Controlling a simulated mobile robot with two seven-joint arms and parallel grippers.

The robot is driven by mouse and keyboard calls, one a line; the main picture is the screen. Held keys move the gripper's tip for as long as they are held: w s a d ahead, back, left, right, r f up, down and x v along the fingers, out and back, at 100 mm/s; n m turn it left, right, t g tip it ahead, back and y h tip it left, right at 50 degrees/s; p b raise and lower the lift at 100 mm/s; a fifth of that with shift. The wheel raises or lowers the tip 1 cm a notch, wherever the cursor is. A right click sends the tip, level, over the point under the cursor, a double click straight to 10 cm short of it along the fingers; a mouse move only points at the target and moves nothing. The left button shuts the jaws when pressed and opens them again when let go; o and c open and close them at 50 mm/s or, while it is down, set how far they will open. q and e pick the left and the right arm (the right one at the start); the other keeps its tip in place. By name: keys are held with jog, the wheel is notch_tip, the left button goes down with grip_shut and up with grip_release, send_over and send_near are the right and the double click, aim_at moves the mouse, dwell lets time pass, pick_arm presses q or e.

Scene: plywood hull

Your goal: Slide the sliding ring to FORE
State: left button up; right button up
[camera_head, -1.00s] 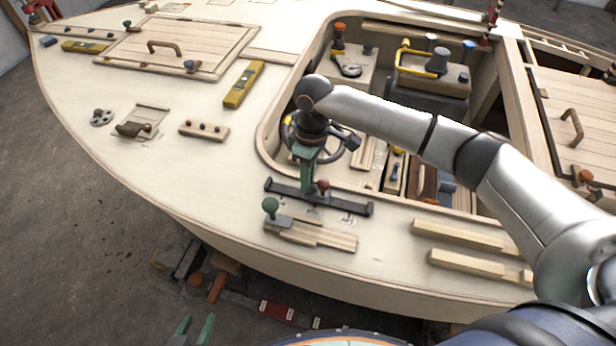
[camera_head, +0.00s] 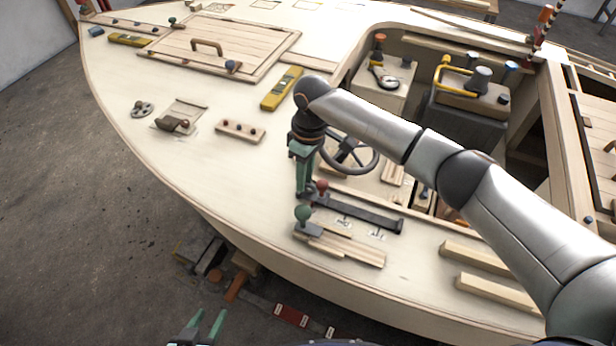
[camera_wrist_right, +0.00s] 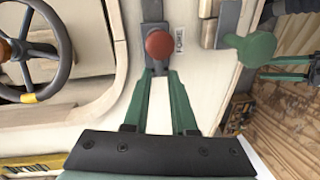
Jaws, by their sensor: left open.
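The sliding ring, with its red knob (camera_head: 321,187), sits near the left end of the dark rail (camera_head: 365,215). In the right wrist view the red knob (camera_wrist_right: 159,45) is beside the FORE label (camera_wrist_right: 179,40). My right gripper (camera_head: 304,192) reaches down at the ring from above. In the wrist view its green fingertips (camera_wrist_right: 159,74) close on a dark part just below the red knob; the contact is partly hidden. My left gripper (camera_head: 200,328) is open and empty at the bottom of the head view, apart from the boat.
A green knob (camera_head: 304,213) on a wooden block stands close in front of the rail. A steering wheel (camera_head: 350,152) is just behind my right gripper. Two wooden bars (camera_head: 495,292) lie to the right.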

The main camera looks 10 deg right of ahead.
jog(key=shift+o, duration=1.3)
jog(key=shift+d, duration=0.1)
notch_tip(320, 180, up, 12)
jog(key=w+d, duration=0.1)
jog(key=shift+r, duration=0.2)
jog(key=shift+s, duration=0.1)
